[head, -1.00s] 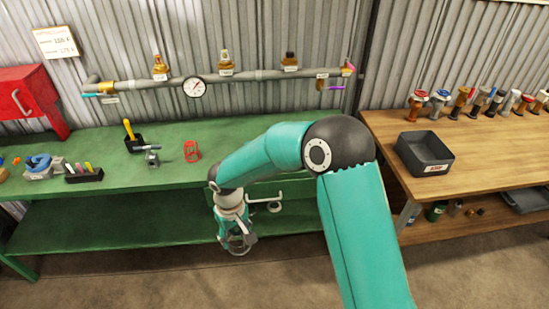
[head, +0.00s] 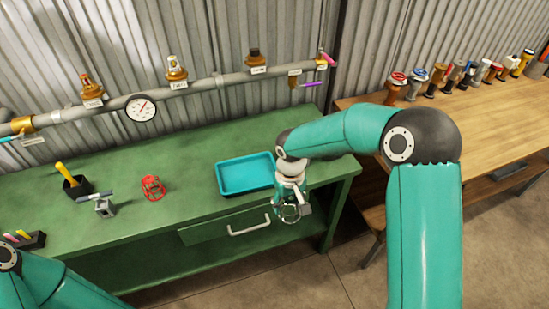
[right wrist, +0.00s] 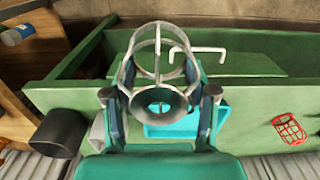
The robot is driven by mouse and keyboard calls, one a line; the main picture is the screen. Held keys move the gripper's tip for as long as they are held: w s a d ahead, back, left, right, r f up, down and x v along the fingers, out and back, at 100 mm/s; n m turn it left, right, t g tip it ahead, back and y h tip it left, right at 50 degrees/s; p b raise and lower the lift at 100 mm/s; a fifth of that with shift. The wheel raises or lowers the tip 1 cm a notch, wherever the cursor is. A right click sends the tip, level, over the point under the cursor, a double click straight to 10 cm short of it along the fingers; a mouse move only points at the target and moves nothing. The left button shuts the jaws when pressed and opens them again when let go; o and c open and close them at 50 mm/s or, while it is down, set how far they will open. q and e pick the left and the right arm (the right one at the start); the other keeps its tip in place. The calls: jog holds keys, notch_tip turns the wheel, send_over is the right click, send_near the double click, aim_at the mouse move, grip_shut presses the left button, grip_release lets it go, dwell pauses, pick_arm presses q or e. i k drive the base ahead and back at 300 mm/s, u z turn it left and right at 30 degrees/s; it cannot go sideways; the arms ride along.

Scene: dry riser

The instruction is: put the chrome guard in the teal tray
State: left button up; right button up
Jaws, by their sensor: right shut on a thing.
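My right gripper (head: 291,204) is shut on the chrome guard (head: 289,215), a wire cage that hangs below it. In the right wrist view the guard (right wrist: 160,103) shows as a metal funnel with wire hoops between the two fingers. The teal tray (head: 245,174) lies empty on the green bench, just left of my right wrist in the head view. The gripper and guard are in front of the bench edge, outside the tray. In the right wrist view the tray (right wrist: 222,116) is partly hidden behind the gripper. My left arm shows at the lower left, its gripper out of view.
A red wire guard (head: 153,187), a small vise (head: 103,205) and a black holder (head: 76,187) stand left of the tray. A drawer handle (head: 249,227) sticks out under the bench top. A pipe with a gauge (head: 141,108) runs behind. A wooden bench (head: 480,130) stands right.

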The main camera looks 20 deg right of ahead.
aim_at(248, 176)
jog(key=i, duration=0.95)
jog(key=u, duration=0.45)
